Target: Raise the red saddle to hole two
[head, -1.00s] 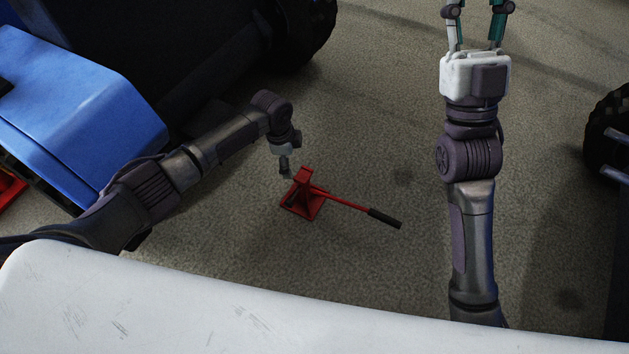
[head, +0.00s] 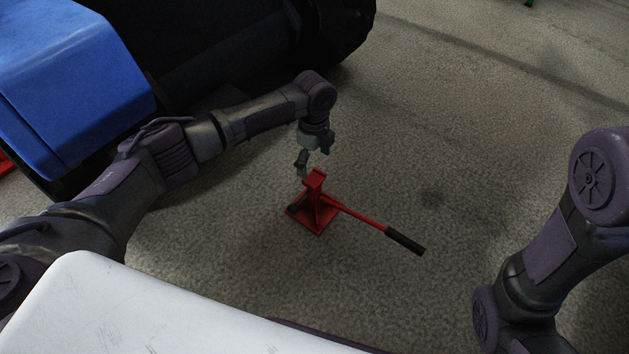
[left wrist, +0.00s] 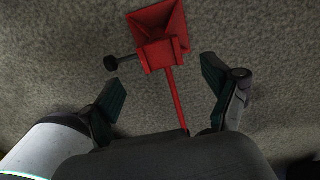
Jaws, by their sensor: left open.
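A red jack stand (head: 316,212) with a square base stands upright on the floor. Its red saddle (head: 314,178) is at the top, and a red lever with a black grip (head: 404,240) sticks out to the right. My left gripper (head: 315,163) is open and empty, pointing down just above the saddle. In the left wrist view, the saddle (left wrist: 160,53) lies ahead of the spread fingers (left wrist: 164,82), between their lines. A dark round knob (left wrist: 110,62) on a rod sticks out beside the stand there. The saddle's holes cannot be made out. My right gripper is out of the picture.
A blue vehicle body (head: 75,75) with a dark wheel (head: 345,30) stands at the upper left, behind my left arm. A red thing shows at the left edge (head: 5,166). The floor (head: 460,110) right of the stand is clear.

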